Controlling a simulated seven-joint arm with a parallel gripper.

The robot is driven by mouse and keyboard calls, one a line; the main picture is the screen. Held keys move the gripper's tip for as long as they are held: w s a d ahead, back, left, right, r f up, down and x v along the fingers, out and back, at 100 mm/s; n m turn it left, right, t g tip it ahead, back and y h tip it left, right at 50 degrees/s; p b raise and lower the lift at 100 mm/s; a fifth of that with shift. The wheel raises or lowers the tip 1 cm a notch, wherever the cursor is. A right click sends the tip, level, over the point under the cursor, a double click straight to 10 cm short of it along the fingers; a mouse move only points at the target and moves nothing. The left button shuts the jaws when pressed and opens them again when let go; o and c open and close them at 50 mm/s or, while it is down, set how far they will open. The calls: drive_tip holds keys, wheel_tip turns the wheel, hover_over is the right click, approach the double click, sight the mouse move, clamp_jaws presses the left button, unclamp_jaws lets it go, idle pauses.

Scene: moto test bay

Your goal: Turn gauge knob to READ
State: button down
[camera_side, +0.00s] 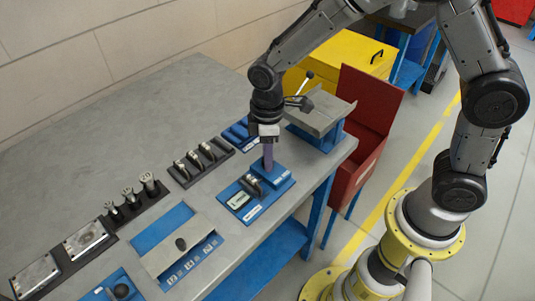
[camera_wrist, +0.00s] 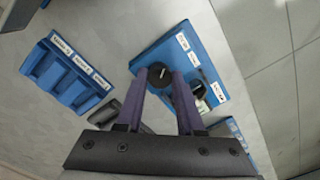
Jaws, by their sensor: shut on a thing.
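The gauge block (camera_side: 228,193) is a blue base near the front edge of the bench, with pale labels and a dark upright part on it. In the wrist view the same blue base (camera_wrist: 160,54) carries white labels, whose words I cannot read. The black round knob (camera_wrist: 158,72) has a pale pointer line and sits between my purple fingertips. My gripper (camera_side: 268,167) points down over the block's far end, and it also shows in the wrist view (camera_wrist: 159,80), shut on the knob. The fingers hide the knob in the side view.
A blue slotted tray (camera_wrist: 70,78) with labels lies beside the block. Dark racks of metal parts (camera_side: 197,161) stand along the bench. A grey tilted tray (camera_side: 322,108) on a blue stand is close behind my gripper.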

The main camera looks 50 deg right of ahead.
drive_tip(key=shift+r+n, duration=0.1)
drive_tip(key=shift+n, duration=0.4)
drive_tip(key=c, duration=0.5)
unclamp_jaws()
wheel_tip(320, 180, up, 14)
drive_tip(key=shift+w+d+f, duration=0.1)
idle(0.4)
